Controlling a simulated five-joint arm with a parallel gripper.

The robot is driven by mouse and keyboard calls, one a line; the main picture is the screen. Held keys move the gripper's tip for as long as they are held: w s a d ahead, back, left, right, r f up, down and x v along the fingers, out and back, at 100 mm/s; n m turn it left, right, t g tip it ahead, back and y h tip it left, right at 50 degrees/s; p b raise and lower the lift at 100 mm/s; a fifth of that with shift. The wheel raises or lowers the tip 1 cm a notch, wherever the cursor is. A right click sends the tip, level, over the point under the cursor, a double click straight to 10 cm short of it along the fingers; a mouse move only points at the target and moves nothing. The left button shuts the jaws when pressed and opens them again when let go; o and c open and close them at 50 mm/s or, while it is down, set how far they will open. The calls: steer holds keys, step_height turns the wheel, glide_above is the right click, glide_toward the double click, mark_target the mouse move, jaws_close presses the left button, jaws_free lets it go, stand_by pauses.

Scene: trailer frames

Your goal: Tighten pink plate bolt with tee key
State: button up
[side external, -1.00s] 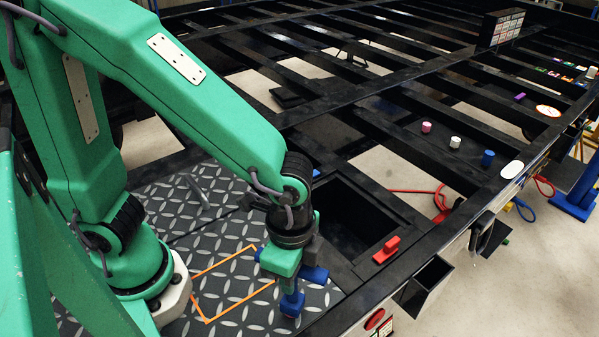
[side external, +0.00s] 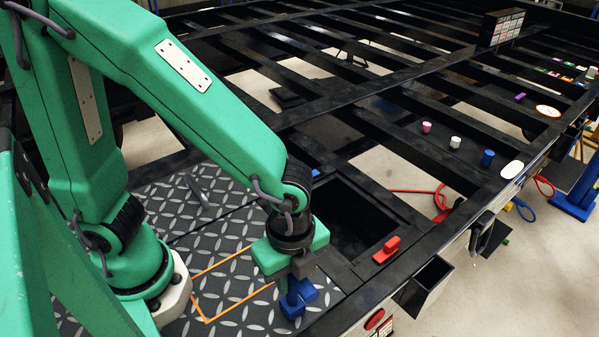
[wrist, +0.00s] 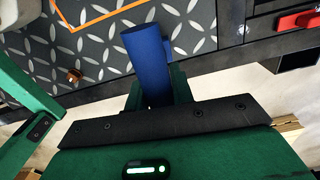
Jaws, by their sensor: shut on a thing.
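My gripper (side external: 300,268) points down over the tread plate, near its right edge. It is shut on the blue tee key (side external: 293,305), whose lower end is at or just above the plate; I cannot tell whether it touches. The blue tee key (wrist: 147,55) also fills the middle of the wrist view between the green fingers. A copper-coloured bolt head (wrist: 74,76) shows on the tread plate to the left of the key in the wrist view. A small pink cylinder (side external: 426,127) stands on a dark beam farther back. I cannot tell which bolt is the pink plate's.
An orange outline (side external: 205,320) marks the tread plate (side external: 235,230), with a grey handle (side external: 196,190) behind it. A dark open box (side external: 350,215) and a red block (side external: 386,250) lie to the right. White (side external: 455,142) and blue (side external: 488,158) cylinders stand near the pink one.

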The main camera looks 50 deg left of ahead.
steer(key=m, duration=1.2)
stand_by(0.3)
steer(key=shift+r, duration=0.25)
stand_by(0.4)
steer(key=shift+r, duration=2.3)
